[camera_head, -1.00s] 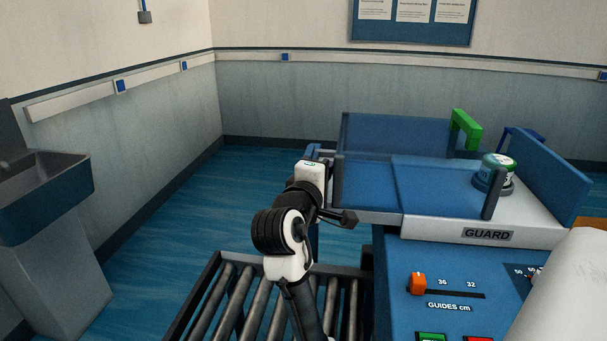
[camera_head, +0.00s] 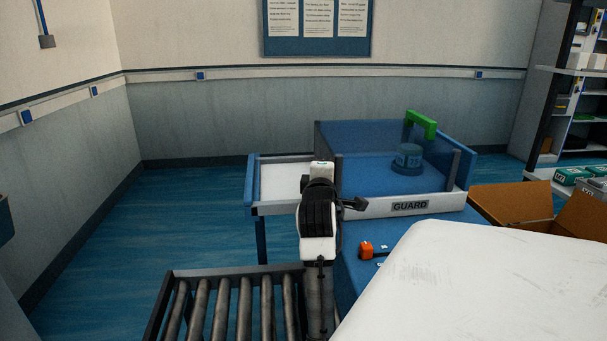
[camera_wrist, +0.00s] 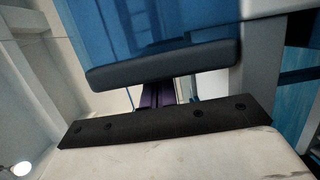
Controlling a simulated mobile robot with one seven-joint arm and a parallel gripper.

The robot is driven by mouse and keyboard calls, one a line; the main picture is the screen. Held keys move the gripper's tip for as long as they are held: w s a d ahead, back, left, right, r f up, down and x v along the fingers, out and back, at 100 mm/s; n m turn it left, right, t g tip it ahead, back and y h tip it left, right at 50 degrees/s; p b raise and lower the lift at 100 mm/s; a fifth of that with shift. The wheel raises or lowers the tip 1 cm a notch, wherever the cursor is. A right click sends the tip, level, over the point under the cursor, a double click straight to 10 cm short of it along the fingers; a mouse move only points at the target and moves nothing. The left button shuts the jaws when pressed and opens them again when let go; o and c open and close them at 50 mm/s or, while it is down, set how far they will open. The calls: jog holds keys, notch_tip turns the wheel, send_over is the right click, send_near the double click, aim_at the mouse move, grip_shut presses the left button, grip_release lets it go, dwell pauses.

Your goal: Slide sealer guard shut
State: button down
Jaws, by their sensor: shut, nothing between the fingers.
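The sealer guard (camera_head: 370,170) is a see-through blue box with grey corner posts and a green handle (camera_head: 420,124) on top. In the head view it stands over the sealing deck, and a round blue-tinted can-like part (camera_head: 407,158) shows inside it. The white strip marked GUARD (camera_head: 410,205) runs along its front. My gripper (camera_head: 320,170) is shut and empty at the guard's left end; the arm hides the exact contact. In the wrist view the blue panel (camera_wrist: 140,25) and a dark grey bar (camera_wrist: 162,65) lie close in front of my gripper.
A white deck (camera_head: 285,180) lies bare left of the guard. A roller conveyor (camera_head: 225,305) is in front, at left. An orange guide knob (camera_head: 366,250) is on the blue console. An open cardboard box (camera_head: 520,203) and shelves (camera_head: 585,100) stand at right.

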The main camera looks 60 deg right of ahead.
aim_at(338, 175)
jog(key=shift+s+d, duration=1.1)
jog(key=shift+s, duration=0.15)
jog(key=shift+s, duration=0.1)
